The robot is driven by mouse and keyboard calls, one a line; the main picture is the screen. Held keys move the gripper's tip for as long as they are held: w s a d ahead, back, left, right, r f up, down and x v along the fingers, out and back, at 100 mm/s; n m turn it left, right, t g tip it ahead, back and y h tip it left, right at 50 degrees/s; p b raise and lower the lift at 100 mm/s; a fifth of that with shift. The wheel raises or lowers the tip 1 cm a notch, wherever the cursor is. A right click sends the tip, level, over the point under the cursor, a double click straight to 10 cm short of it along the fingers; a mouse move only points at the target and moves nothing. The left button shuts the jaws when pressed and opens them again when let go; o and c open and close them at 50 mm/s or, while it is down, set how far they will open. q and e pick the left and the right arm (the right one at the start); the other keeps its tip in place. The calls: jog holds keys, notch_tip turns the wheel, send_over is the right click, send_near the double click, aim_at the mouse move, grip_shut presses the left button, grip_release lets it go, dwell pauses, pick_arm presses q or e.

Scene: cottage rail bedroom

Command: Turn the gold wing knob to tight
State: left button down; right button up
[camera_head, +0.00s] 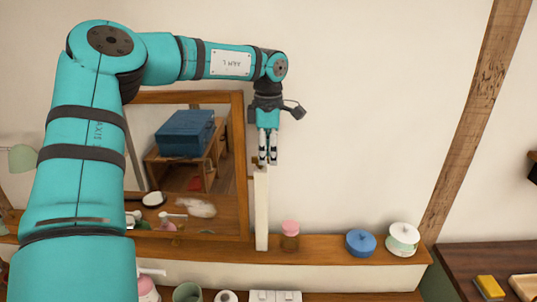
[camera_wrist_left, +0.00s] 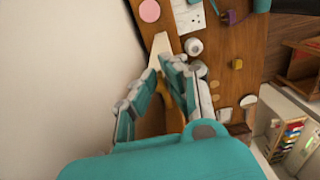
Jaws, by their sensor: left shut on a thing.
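My left gripper (camera_head: 268,160) points down at the top of a slim white post (camera_head: 261,210), beside the right side of a wooden mirror frame (camera_head: 240,165). Its two fingers are close together and shut on the gold wing knob. The knob is mostly hidden by the fingers; a gold-toned sliver (camera_wrist_left: 176,97) shows between them in the left wrist view. I cannot tell the knob's turn angle. The left gripper (camera_wrist_left: 166,68) also shows in the left wrist view, with the white post (camera_wrist_left: 164,46) just beyond its fingertips. My right gripper is not in view.
On the wooden shelf stand a pink-lidded jar (camera_head: 290,236), a blue lidded pot (camera_head: 361,243) and a white pot with a green band (camera_head: 403,239). The wall right of the gripper is clear up to a slanted timber beam (camera_head: 475,120).

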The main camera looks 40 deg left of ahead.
pick_arm(q)
jog(key=c, duration=1.5)
grip_release()
jog(key=shift+o, duration=0.2)
notch_tip(320, 180, up, 12)
jog(key=shift+f, duration=0.1)
